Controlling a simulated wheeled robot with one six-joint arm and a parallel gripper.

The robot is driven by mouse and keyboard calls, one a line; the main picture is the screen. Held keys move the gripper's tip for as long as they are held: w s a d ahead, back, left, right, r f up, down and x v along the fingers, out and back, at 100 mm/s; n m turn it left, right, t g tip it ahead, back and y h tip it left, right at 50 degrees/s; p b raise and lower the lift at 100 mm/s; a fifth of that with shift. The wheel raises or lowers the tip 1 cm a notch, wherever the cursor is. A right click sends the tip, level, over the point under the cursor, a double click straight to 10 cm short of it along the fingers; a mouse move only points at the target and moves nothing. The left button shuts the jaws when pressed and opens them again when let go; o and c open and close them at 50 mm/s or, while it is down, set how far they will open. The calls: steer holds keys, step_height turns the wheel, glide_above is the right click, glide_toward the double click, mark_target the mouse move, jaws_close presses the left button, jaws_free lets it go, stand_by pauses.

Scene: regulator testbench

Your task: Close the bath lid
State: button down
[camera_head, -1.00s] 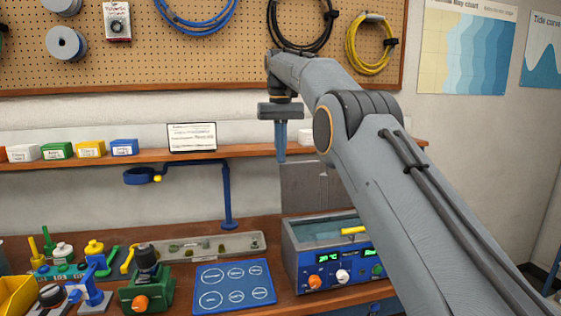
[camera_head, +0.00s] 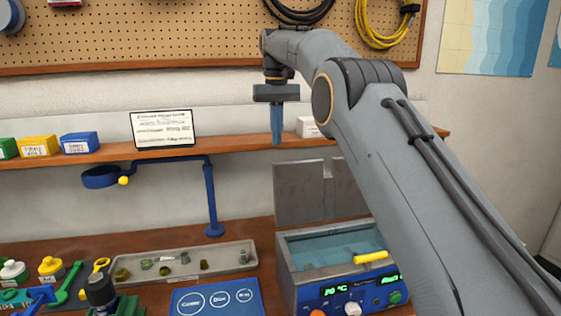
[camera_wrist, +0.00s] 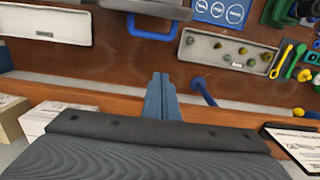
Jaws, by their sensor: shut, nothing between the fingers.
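The bath (camera_head: 300,274) is a grey and blue box on the bench at the right, filled with bluish water and with a display and knobs on its front. Its grey lid (camera_head: 299,194) stands upright at the back edge, so the bath is open. A yellow handle (camera_head: 370,257) shows at the front right rim, partly next to my arm. My gripper (camera_head: 277,140) points down with blue fingers together and empty, above and behind the bath near the shelf. In the wrist view the fingers (camera_wrist: 160,92) are closed, with the lid's edge (camera_wrist: 145,7) at the top.
A shelf (camera_head: 110,157) with small boxes and a framed card (camera_head: 162,128) runs along the wall behind my gripper. A blue stand with a ring (camera_head: 211,195) rises left of the bath. A tray of small parts (camera_head: 130,272) and a blue mat (camera_head: 190,301) lie left.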

steer(key=s+d+f+p, duration=0.1)
steer(key=s+f+p, duration=0.3)
steer(key=f, duration=0.3)
steer(key=shift+p, duration=0.65)
steer(key=shift+f, duration=0.1)
